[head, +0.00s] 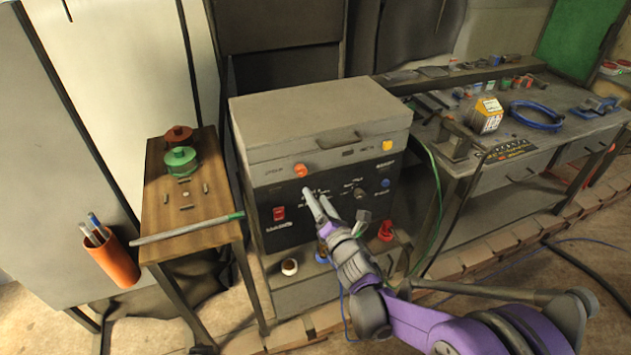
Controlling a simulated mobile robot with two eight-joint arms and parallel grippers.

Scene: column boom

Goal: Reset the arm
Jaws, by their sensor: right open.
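My right arm, purple and grey, comes in from the lower right. Its gripper (318,208) is open and empty, with its slim pale fingers in front of the black control panel (345,190) of a grey machine (310,115). I cannot tell whether the fingertips touch the panel. My left gripper is not in view.
A narrow wooden stand (160,215) at left holds a green knobbed part (180,160) and a pale rod (185,230). An orange pen cup (112,262) is beside it. A workbench (560,150) at right holds a blue cable coil (537,115) and a yellow box (487,115).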

